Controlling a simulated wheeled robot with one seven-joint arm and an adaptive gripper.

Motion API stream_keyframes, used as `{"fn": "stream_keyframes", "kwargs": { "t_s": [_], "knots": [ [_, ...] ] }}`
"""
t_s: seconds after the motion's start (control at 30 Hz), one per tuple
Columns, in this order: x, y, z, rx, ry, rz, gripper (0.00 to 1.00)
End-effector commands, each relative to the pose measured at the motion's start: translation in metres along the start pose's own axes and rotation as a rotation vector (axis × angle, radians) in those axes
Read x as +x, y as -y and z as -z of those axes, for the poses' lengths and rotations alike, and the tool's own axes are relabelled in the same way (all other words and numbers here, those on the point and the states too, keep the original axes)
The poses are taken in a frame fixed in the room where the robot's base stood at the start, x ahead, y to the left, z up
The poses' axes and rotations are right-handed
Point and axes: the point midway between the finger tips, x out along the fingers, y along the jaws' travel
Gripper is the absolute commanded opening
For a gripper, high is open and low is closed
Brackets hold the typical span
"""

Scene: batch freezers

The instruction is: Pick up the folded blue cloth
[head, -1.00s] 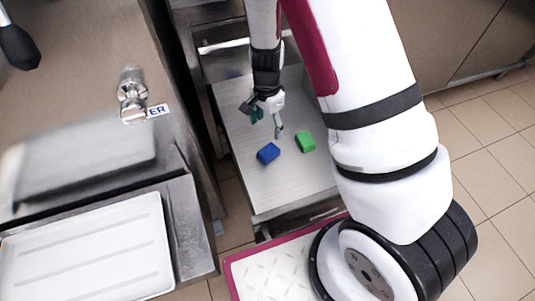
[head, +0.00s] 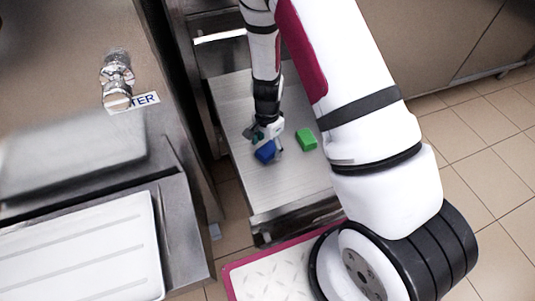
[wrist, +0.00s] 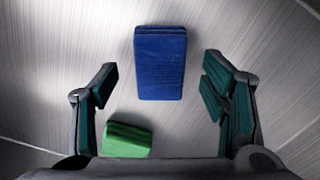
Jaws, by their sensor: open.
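The folded blue cloth (head: 265,152) lies on a steel shelf surface. In the wrist view the blue cloth (wrist: 160,62) is a neat upright rectangle ahead of and between the fingers. My gripper (head: 268,140) is over the blue cloth in the head view and partly covers it. In the wrist view my gripper (wrist: 161,88) is open, with a finger on each side and nothing held. Bare surface shows between each finger and the cloth.
A green folded cloth (head: 306,139) lies on the same steel surface (head: 300,185), to the right of the blue one. In the wrist view the green cloth (wrist: 127,140) is near the left finger's base. A counter with a white tray (head: 85,250) stands at left.

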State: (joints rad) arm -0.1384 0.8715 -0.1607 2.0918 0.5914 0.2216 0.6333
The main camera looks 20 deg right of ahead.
Motion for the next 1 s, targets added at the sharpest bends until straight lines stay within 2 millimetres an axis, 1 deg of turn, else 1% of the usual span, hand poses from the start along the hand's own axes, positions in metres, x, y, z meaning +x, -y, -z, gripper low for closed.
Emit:
{"fn": "stream_keyframes", "kwargs": {
  "t_s": [0.03, 0.1, 0.3, 0.33, 0.37, 0.4, 0.47, 0.5, 0.53, 0.63, 0.67, 0.87, 1.0],
  "knots": [
    [0.0092, -0.0002, 0.0001, 0.000, 0.000, -0.001, 0.67],
    [0.0129, 0.0000, 0.0003, 0.000, 0.000, 0.000, 0.67],
    [0.0119, 0.0002, 0.0002, 0.000, 0.000, 0.001, 0.67],
    [0.0119, 0.0002, 0.0002, 0.000, 0.000, 0.001, 0.62],
    [0.0118, 0.0002, 0.0002, 0.000, 0.000, 0.001, 0.55],
    [0.0118, 0.0002, 0.0002, 0.000, 0.000, 0.000, 0.46],
    [0.0118, 0.0002, 0.0001, 0.000, 0.000, 0.000, 0.33],
    [0.0118, 0.0001, 0.0001, 0.000, 0.000, 0.000, 0.24],
    [0.0118, 0.0001, 0.0001, 0.000, 0.000, 0.000, 0.17],
    [0.0118, 0.0001, 0.0001, 0.000, 0.000, 0.000, 0.15],
    [0.0118, 0.0001, 0.0000, 0.000, 0.000, 0.000, 0.11],
    [0.0111, 0.0000, 0.0000, 0.000, 0.000, 0.000, 0.11],
    [0.0053, 0.0002, -0.0001, -0.001, 0.000, 0.001, 0.11]
  ]
}}
